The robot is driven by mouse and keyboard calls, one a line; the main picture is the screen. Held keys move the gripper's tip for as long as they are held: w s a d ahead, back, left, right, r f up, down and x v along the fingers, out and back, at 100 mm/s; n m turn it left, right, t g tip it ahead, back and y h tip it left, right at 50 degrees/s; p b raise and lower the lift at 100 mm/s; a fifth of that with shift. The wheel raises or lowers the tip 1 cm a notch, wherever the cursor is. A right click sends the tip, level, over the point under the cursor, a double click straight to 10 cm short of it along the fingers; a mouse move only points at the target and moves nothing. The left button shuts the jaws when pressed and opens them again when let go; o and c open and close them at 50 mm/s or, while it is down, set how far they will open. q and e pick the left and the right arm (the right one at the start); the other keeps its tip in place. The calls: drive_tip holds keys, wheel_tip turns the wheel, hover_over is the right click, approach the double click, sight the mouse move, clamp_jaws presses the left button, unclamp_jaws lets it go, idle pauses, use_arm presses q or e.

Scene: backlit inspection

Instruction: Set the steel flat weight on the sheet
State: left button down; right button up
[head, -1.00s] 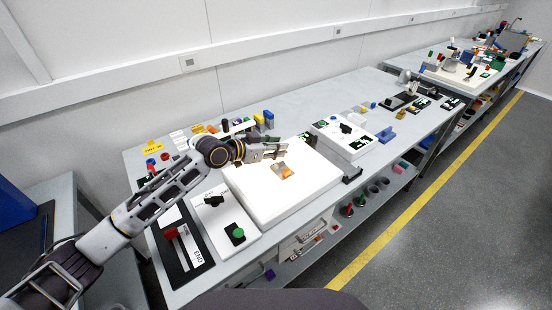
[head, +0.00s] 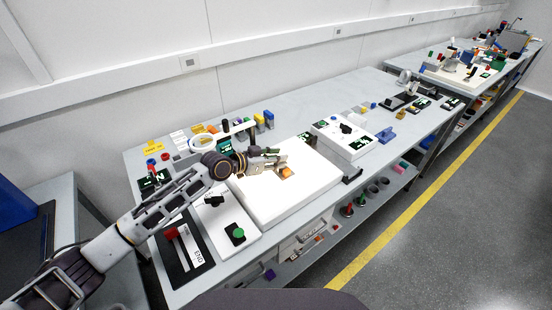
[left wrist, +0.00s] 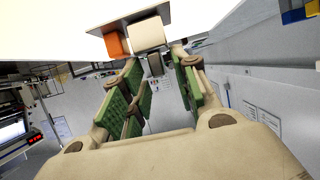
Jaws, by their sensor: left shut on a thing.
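My left gripper (head: 274,160) is low over the white light panel, at the small sheet. In the left wrist view its green-padded fingers (left wrist: 155,75) are shut on the steel flat weight (left wrist: 148,34), a pale grey block at the fingertips. The weight is at or just over the sheet (left wrist: 124,21), which shows as a thin grey-brown piece against the panel; I cannot tell whether they touch. An orange block (head: 287,172) is on the sheet, and it also shows beside the weight in the left wrist view (left wrist: 116,43). The gripper hides part of the sheet in the head view. My right gripper is not in view.
The white light panel (head: 318,180) is mostly bare to the right and front. A control box with a green button (head: 237,234) stands at its left. Another switch box (head: 345,130) is to the right.

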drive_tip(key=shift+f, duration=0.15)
use_arm(q)
drive_tip(key=c, duration=1.1)
unclamp_jaws()
drive_tip(key=shift+f, duration=0.1)
drive_tip(key=shift+c, duration=0.2)
drive_tip(key=shift+o, duration=0.2)
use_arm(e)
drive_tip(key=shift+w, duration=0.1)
use_arm(q)
drive_tip(key=shift+a+r, duration=0.1)
drive_tip(key=shift+r, duration=0.1)
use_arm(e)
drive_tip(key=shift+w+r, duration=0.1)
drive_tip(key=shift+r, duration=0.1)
use_arm(q)
drive_tip(key=shift+v, duration=2.55)
drive_tip(key=b+v, duration=0.1)
drive_tip(key=v, duration=0.5)
drive_tip(key=shift+s+a, duration=0.25)
drive_tip(key=shift+s, duration=0.05)
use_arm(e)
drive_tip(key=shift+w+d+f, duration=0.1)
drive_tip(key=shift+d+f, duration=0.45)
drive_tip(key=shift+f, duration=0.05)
